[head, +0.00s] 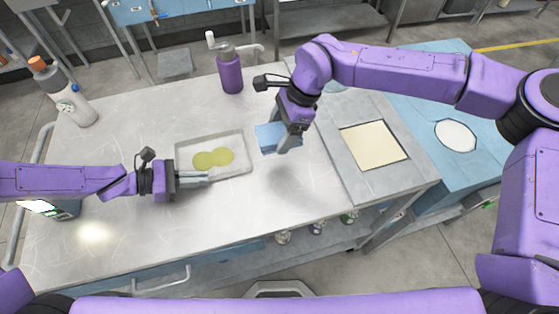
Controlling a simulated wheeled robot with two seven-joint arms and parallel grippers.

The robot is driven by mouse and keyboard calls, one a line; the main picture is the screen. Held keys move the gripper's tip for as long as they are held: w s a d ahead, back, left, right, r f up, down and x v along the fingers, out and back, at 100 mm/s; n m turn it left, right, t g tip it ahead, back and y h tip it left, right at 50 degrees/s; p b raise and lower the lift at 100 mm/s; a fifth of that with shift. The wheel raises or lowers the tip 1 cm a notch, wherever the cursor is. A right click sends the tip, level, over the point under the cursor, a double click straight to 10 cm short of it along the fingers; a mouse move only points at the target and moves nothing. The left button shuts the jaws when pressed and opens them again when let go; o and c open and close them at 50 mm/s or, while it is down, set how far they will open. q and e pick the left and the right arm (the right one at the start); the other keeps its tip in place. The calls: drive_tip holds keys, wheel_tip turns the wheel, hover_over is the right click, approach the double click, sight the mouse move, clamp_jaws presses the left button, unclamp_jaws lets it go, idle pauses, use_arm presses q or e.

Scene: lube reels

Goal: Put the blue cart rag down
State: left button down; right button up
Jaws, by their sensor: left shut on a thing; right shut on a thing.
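The blue cart rag (268,137) is a small folded blue block. My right gripper (286,143) is shut on it and covers its right part. A shadow on the bare cart top below and to the right suggests that the rag is held above the surface. A shallow clear tray (240,137) with yellow-green liquid lies on the metal cart top (130,130), just left of the rag. My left gripper (205,179) is at the tray's front left edge and shut on its rim; the exact contact is hard to see.
A purple bottle (230,72) stands behind the tray. A white bottle with an orange cap (62,92) stands at the far left. A cream square panel (373,146) is set into the grey section at the right. The cart top in front of the tray is clear.

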sight(277, 164)
wheel_tip(277, 164, down, 10)
drive_tip(key=shift+s+d+r, duration=0.1)
drive_tip(key=shift+f, duration=0.2)
drive_tip(key=o, duration=0.9)
drive_tip(key=v, duration=1.2)
drive_tip(key=shift+d+r, duration=0.1)
drive_tip(key=shift+o, duration=0.2)
